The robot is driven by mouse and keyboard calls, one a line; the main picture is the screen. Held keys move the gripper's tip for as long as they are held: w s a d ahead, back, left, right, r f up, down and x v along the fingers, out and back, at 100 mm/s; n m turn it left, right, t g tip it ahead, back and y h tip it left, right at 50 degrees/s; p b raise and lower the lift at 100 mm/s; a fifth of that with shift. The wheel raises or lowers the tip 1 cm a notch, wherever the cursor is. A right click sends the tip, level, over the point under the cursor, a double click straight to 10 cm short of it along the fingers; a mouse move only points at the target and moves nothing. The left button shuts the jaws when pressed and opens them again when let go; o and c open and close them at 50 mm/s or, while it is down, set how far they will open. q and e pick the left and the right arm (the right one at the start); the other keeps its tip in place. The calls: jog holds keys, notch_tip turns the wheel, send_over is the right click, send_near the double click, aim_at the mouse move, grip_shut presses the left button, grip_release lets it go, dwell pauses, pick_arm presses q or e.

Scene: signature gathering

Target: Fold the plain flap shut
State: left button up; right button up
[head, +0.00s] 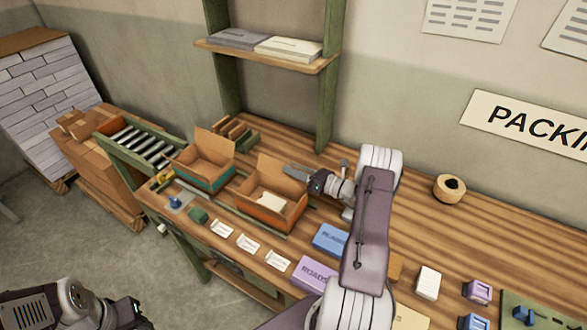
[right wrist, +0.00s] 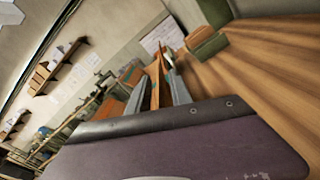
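An open cardboard box with an orange band (head: 250,212) stands on the packing table, with a pale item (head: 271,200) inside. Its back flap (head: 268,172) stands up and shows no marking that I can make out. My right gripper (head: 291,169) is at the upper edge of this flap. In the right wrist view the two grey fingers (right wrist: 157,92) are apart, with a brown strip between them; I cannot tell whether they touch it. A second open box with a teal band (head: 221,180) stands to the left, its back flap upright. My left gripper (head: 134,314) is low at the bottom left, away from the table.
A roller conveyor (head: 140,143) lies left of the boxes. White cards (head: 248,244), a blue box (head: 330,239) and a purple box (head: 314,274) lie along the front. A tape roll (head: 449,188) sits at the right. A shelf (head: 268,56) hangs above.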

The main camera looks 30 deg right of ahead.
jog(key=shift+w, duration=0.1)
grip_shut()
dwell(1.2)
